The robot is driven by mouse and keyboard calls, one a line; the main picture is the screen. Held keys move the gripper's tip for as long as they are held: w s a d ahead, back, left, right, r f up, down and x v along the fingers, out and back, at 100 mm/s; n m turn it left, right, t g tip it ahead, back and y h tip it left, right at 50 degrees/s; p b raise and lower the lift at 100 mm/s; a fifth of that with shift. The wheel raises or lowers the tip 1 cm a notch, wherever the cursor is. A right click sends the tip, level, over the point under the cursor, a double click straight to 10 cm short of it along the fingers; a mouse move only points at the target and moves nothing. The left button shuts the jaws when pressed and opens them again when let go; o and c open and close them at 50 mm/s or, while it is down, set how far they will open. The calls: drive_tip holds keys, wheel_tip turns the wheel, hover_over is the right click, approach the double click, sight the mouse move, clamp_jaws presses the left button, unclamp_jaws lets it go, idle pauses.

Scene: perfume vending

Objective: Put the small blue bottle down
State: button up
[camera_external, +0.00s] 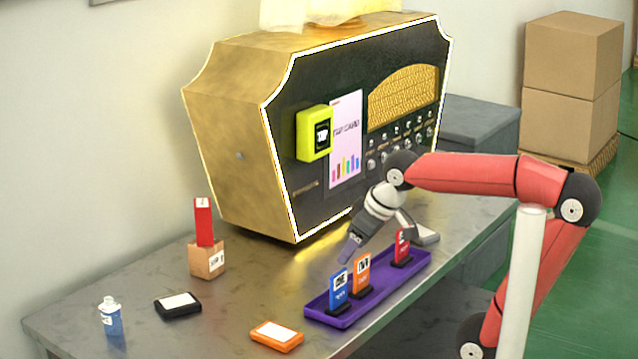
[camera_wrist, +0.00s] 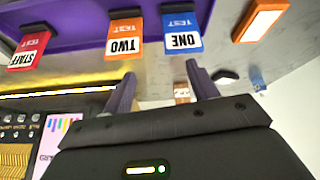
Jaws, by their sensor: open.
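The small blue bottle (camera_external: 110,318), with a white neck and a white label, stands upright on the grey table at the front left. It also shows small at the right of the wrist view (camera_wrist: 258,84). My gripper (camera_external: 348,250) is well to the right of the bottle, just above and behind the purple tray (camera_external: 385,305). In the wrist view my gripper's two fingers (camera_wrist: 160,82) are spread apart with nothing between them.
The tray holds blue (camera_external: 340,288), orange (camera_external: 361,272) and red (camera_external: 402,246) cards. An orange block (camera_external: 277,336), a black block (camera_external: 178,305) and a wooden block (camera_external: 207,261) with a red card lie on the table. The gold-and-black machine (camera_external: 235,130) stands behind.

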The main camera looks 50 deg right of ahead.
drive_tip(key=s+d+f+m, duration=0.1)
drive_tip(key=s+d+f, duration=0.2)
drive_tip(key=s+f, duration=0.3)
drive_tip(key=shift+s+d+m, duration=0.15)
drive_tip(key=shift+s+m, duration=0.15)
drive_tip(key=shift+s, duration=0.4)
idle(0.4)
